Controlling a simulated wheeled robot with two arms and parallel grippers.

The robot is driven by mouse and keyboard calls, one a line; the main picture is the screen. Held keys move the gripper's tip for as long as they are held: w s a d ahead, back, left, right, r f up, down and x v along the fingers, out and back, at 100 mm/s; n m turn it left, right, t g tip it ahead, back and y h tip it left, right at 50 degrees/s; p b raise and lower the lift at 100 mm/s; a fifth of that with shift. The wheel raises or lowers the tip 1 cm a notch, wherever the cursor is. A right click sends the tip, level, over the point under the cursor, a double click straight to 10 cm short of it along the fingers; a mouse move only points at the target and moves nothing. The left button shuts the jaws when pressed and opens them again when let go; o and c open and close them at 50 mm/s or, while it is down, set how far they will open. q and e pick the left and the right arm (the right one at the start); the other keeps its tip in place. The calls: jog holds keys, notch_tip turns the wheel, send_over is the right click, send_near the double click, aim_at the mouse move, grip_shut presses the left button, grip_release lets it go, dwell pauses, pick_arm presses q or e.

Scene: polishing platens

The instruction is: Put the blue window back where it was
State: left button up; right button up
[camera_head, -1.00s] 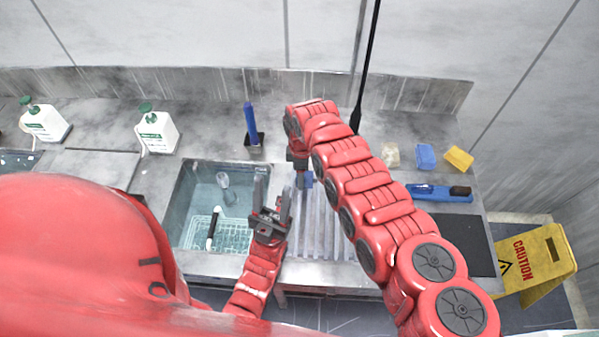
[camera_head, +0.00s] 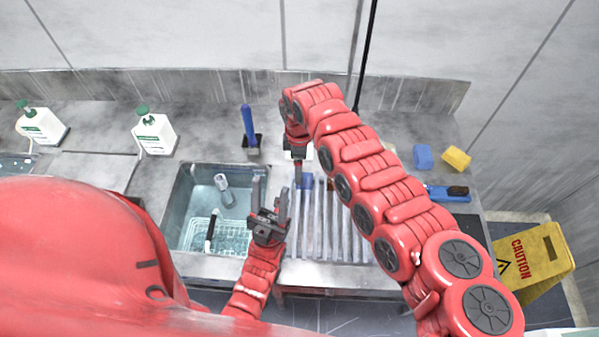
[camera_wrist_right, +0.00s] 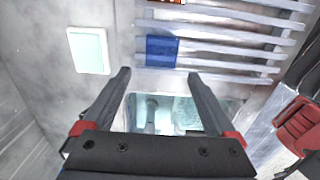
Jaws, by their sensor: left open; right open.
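The blue window, a small translucent blue square (camera_wrist_right: 162,50), lies on the left end of the slatted rack in the right wrist view. It shows in the head view as a small blue patch (camera_head: 306,181) just below my right gripper. My right gripper (camera_wrist_right: 158,76) is open and empty, its fingertips pointing toward the blue piece and apart from it. A pale square with a light rim (camera_wrist_right: 88,50) lies on the counter beside the rack. My left gripper (camera_head: 270,200) is open and empty, fingers upward, between the sink and the rack.
The sink (camera_head: 180,215) holds a wire basket (camera_head: 232,238) and a clear cup (camera_head: 223,187). A blue-handled tool (camera_head: 249,125) and pump bottles (camera_head: 155,132) stand behind. A blue sponge (camera_head: 423,157), yellow sponge (camera_head: 456,158) and blue-and-dark brush (camera_head: 447,192) lie right.

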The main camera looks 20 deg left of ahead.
notch_tip(320, 180, up, 7)
jog(key=b, duration=0.2)
jog(key=shift+f, duration=0.2)
